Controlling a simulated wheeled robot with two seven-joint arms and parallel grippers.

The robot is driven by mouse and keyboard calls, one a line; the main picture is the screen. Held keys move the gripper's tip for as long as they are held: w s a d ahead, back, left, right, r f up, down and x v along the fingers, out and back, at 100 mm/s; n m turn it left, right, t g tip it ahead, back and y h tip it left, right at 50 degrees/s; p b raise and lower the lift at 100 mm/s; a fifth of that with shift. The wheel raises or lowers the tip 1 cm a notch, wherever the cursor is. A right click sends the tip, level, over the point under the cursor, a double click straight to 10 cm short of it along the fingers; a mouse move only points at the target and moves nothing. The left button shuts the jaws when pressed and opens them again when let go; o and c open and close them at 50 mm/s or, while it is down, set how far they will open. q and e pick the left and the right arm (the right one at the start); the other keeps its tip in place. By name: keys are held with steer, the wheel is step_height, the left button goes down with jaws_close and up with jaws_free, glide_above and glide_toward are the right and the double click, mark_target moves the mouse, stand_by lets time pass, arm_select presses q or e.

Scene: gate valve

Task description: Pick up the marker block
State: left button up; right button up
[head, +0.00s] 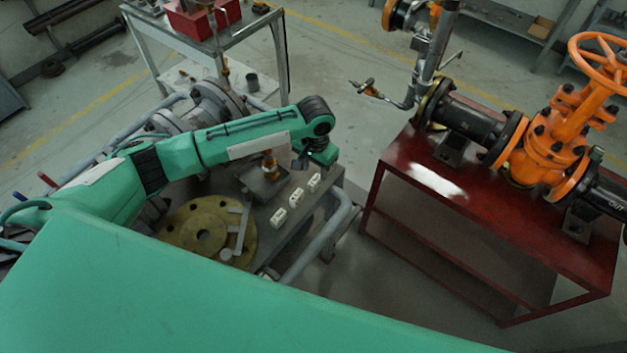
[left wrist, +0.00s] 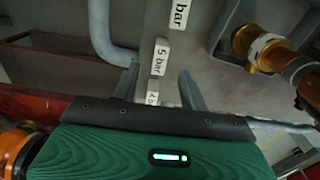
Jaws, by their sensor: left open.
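Three white marker blocks stand in a row on a grey cart top: a near one (head: 279,217), a middle one (head: 296,196) and a far one (head: 314,182). In the left wrist view, one reads "bar" (left wrist: 180,15), one reads "5 bar" (left wrist: 161,52), and a partly hidden one (left wrist: 154,88) shows a "4". My left gripper (head: 301,164) is above the cart near the far block. In the left wrist view, its open fingers (left wrist: 160,72) frame the lower blocks, with nothing visibly held. My right gripper is out of view.
A brass flange disc (head: 182,232) lies on the cart, beside a small brass fitting (head: 269,165) on a dark plate. A grey rail (head: 325,235) runs along the cart's edge. A red table (head: 480,207) with an orange valve (head: 550,140) stands right, across a floor gap.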

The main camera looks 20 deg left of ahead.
mark_target(316, 178)
arm_select(q)
steer(key=shift+d+f+p, duration=0.1)
steer(key=shift+f+p, duration=0.25)
steer(key=shift+f, duration=0.55)
steer(key=f, duration=0.2)
steer(key=f+p, duration=0.1)
steer(key=shift+w+f, duration=0.2)
steer(key=shift+w, duration=0.05)
steer(key=shift+f, duration=0.3)
steer(key=shift+c, duration=0.4)
jaws_close()
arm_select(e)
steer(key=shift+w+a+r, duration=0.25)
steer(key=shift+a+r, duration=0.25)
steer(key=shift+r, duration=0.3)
